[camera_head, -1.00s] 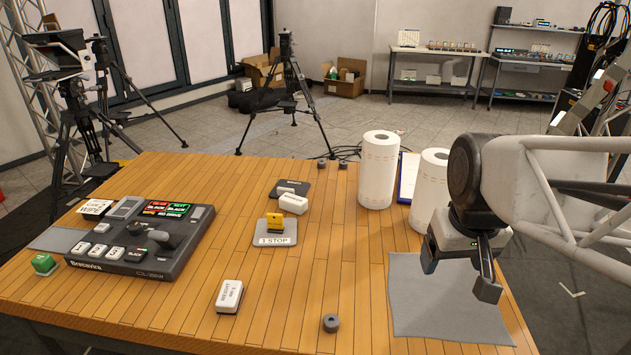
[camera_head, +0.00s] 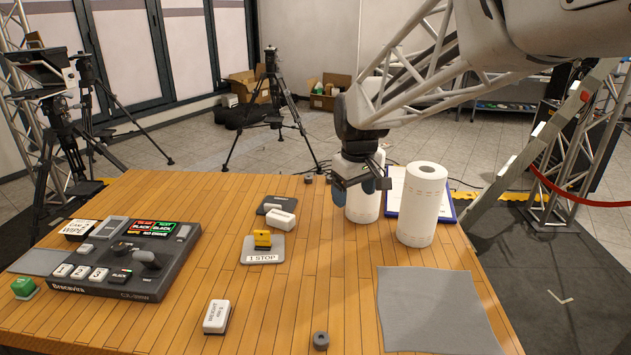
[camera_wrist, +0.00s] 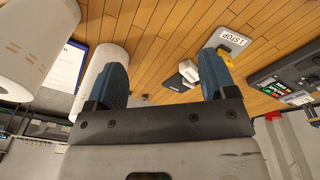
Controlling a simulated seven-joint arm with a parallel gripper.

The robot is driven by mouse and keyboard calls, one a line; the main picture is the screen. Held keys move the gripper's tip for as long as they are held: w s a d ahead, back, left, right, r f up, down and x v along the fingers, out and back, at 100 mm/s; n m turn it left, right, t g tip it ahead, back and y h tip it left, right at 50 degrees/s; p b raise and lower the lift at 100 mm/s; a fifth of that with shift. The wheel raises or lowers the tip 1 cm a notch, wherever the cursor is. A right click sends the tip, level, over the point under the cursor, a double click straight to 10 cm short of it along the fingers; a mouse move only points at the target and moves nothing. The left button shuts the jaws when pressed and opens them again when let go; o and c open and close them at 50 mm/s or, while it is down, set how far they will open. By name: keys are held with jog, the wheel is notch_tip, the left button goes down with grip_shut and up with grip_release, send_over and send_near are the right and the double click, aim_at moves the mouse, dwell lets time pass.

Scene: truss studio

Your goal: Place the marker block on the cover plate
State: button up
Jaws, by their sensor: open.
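No label shows which piece is the marker block or the cover plate. A yellow block (camera_head: 263,239) stands on a grey plate marked "1 STOP" (camera_head: 262,257) at mid-table; the plate also shows in the wrist view (camera_wrist: 234,39). Just behind, a white block (camera_head: 281,219) sits against or on the front of a dark flat plate (camera_head: 291,200); I cannot tell which. A green block (camera_head: 24,288) is at the far left. My gripper (camera_head: 361,186) is open and empty, above the table in front of a paper roll.
Two paper rolls (camera_head: 422,205) stand at the right back, the other partly behind my gripper. A clipboard (camera_head: 397,190) lies behind them. A switcher panel (camera_head: 120,268), a white weight block (camera_head: 216,317), a dark ring (camera_head: 321,340) and a grey mat (camera_head: 435,310) lie around clear boards.

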jog(key=w+a+f+n, duration=0.3)
jog(key=w+a+f, duration=0.2)
jog(key=w+a, duration=0.55)
jog(key=n+g, duration=0.1)
jog(key=n, duration=0.2)
send_over(280, 215)
jog(key=f, duration=0.7)
jog(key=shift+s+d+f, duration=0.15)
jog(key=shift+d, duration=0.1)
jog(key=shift+a+f, duration=0.2)
jog(key=shift+a, duration=0.05)
jog(key=shift+f, duration=0.1)
jog(key=shift+f, duration=1.2)
jog(key=shift+f, duration=0.1)
jog(key=shift+w+f, duration=0.15)
jog(key=shift+f, duration=1.1)
jog(key=shift+w+f, duration=0.1)
jog(key=shift+f, duration=1.15)
